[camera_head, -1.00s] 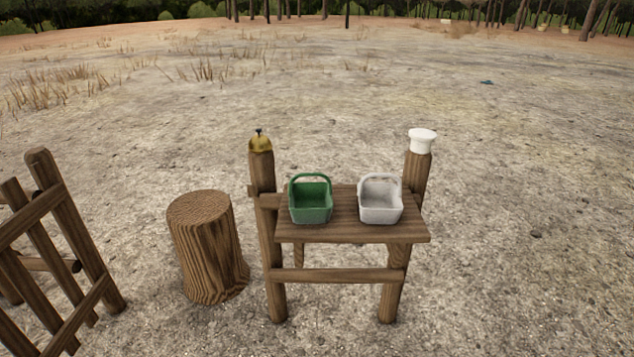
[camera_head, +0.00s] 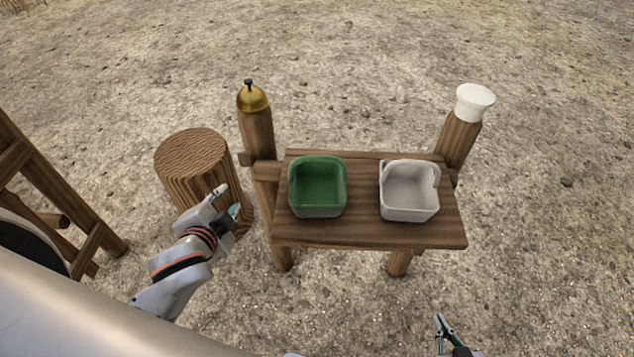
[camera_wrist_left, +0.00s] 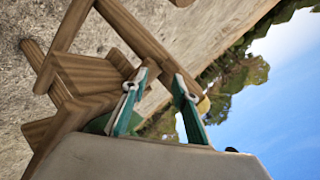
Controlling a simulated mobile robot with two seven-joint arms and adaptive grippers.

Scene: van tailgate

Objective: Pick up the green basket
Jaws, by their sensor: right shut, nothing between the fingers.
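The green basket (camera_head: 317,190) stands upright on the left half of a small wooden table (camera_head: 360,232), its open top facing up and its inside empty. In the left wrist view a green patch (camera_wrist_left: 99,125) behind the gripper looks like part of it. My left gripper (camera_head: 226,204) is open and empty, to the left of the basket and apart from it. Its two spread fingers (camera_wrist_left: 158,100) show in the left wrist view. My right gripper (camera_head: 440,326) is shut and empty, below the table's right end, at the bottom of the head view.
A white basket (camera_head: 409,200) stands on the table, right of the green one. A golden bell (camera_head: 252,98) tops the left post and a white chef's hat (camera_head: 475,102) the right post. A log stump (camera_head: 195,165) and wooden fence (camera_head: 40,185) are at left.

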